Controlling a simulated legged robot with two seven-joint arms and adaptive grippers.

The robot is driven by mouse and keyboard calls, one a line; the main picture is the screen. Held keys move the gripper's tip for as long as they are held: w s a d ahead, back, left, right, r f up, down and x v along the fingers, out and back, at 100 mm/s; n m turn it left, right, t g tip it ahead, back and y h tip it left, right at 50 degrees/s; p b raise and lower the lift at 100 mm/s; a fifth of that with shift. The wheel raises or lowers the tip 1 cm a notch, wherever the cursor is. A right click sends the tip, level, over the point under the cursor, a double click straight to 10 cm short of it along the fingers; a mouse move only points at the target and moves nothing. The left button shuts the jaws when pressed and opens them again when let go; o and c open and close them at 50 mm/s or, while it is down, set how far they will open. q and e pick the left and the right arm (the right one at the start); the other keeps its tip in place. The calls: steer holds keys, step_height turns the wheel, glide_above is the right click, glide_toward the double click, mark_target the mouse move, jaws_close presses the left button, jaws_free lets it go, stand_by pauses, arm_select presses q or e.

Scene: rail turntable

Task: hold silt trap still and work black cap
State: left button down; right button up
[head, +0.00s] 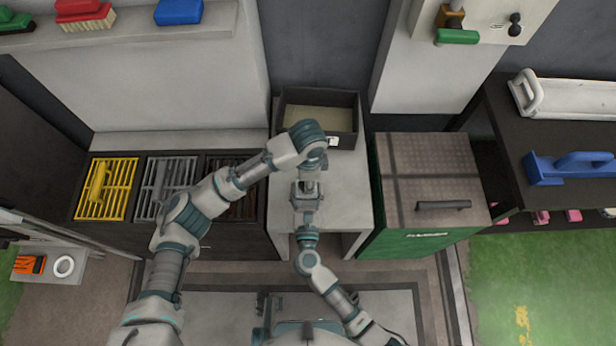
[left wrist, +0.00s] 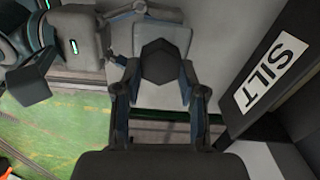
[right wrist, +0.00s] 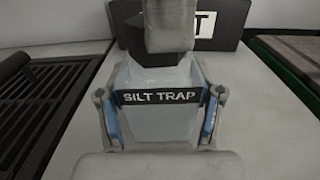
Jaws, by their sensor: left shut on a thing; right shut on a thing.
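The silt trap (right wrist: 160,98) is a grey body with a black "SILT TRAP" label, standing on the pale bench in the right wrist view. My right gripper (right wrist: 160,108) is shut on it, one blue-padded finger on each side. The black cap (left wrist: 166,62) is a dark hexagonal piece on top of the trap. My left gripper (left wrist: 158,85) comes from above and is shut on the cap, a finger on each side. In the head view my left gripper (head: 308,172) and right gripper (head: 306,192) meet over the bench and mostly hide trap and cap.
An open dark bin (head: 345,142) stands behind the trap; its "SILT" label (left wrist: 271,74) shows in the left wrist view. Yellow (head: 122,172), grey and dark grates lie to the left. A green box (head: 400,235) with a brown lid stands close on the right.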

arm_select(q)
steer(key=shift+m, duration=0.5)
steer(key=m, duration=0.4)
steer(key=shift+s+m, duration=0.1)
steer(key=shift+m, duration=0.3)
steer(key=c, duration=0.6)
jaws_free()
steer(key=shift+r, duration=0.1)
step_height(320, 180, up, 12)
steer(key=shift+f, duration=0.15)
